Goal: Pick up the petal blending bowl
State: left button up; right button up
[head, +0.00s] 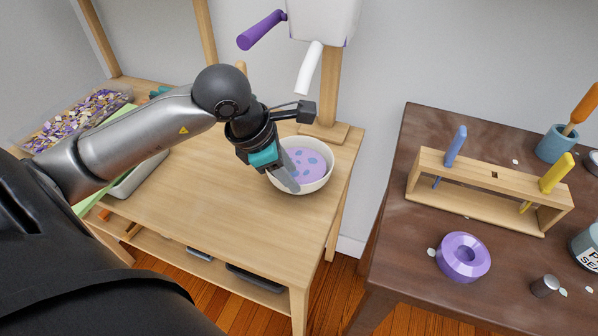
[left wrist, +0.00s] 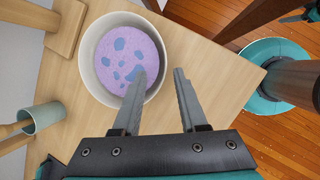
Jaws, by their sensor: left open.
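The petal blending bowl is a cream-white bowl (head: 329,178) with lilac contents dotted with blue patches. It stands upright on the right part of the light wooden table. My left gripper (head: 290,186) is at the bowl's near left side in the head view and covers part of its rim. In the left wrist view the bowl (left wrist: 88,78) is at upper left. The open left gripper (left wrist: 160,75) shows there with one finger overlapping the bowl's edge and the other outside it. Whether a finger touches the bowl I cannot tell. My right gripper is not in view.
A wooden post with a white dispenser (head: 325,18) and a purple handle stands behind the bowl. A dark table (head: 390,235) at right holds a wooden rack (head: 480,205) and a purple ring (head: 463,257). A floor gap separates the tables. The light table's front (head: 225,225) is clear.

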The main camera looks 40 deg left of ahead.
aim_at(301, 185)
pick_arm(q)
jog(key=b+x, duration=0.1)
jog(key=x, duration=0.2)
jog(key=shift+w+d+f, duration=0.2)
jog(key=shift+d, duration=0.05)
jog(key=shift+b+x, duration=0.3)
jog(key=shift+x, duration=0.45)
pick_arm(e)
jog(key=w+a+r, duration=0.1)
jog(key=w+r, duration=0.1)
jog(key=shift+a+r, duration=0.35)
pick_arm(q)
grip_shut()
